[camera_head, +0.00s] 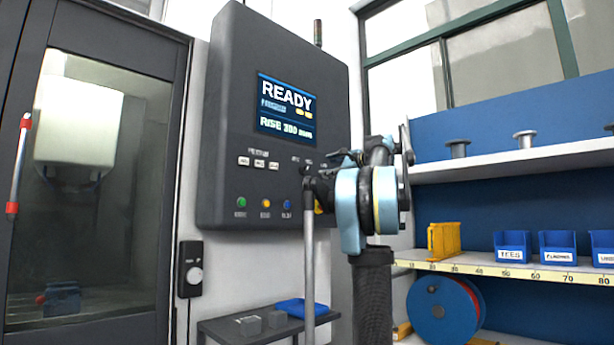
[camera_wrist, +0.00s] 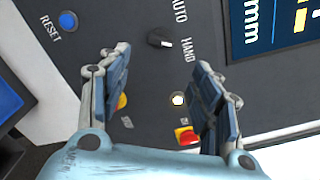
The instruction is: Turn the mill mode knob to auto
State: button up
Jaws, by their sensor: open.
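In the wrist view, the mode knob (camera_wrist: 160,39) is a small black knob on the dark control panel (camera_wrist: 135,75). The labels AUTO and HAND stand beside it, and its white mark looks turned toward HAND. My gripper (camera_wrist: 162,66) is open, with its two fingers spread on either side below the knob in the picture. Nothing is between the fingers, and they look apart from the knob. In the head view, the control panel (camera_head: 225,130) shows a READY screen (camera_head: 286,107); my arm covers its lower right part, so the knob is not clear there.
In the head view, a machine door (camera_head: 100,180) stands left, shelves (camera_head: 510,160) right, and a small table (camera_head: 260,330) below.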

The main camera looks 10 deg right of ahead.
aim_at(306, 171)
jog(key=x, duration=1.3)
jog(key=shift+w+a, duration=0.3)
jog(key=shift+c, duration=0.3)
jog(key=c, duration=1)
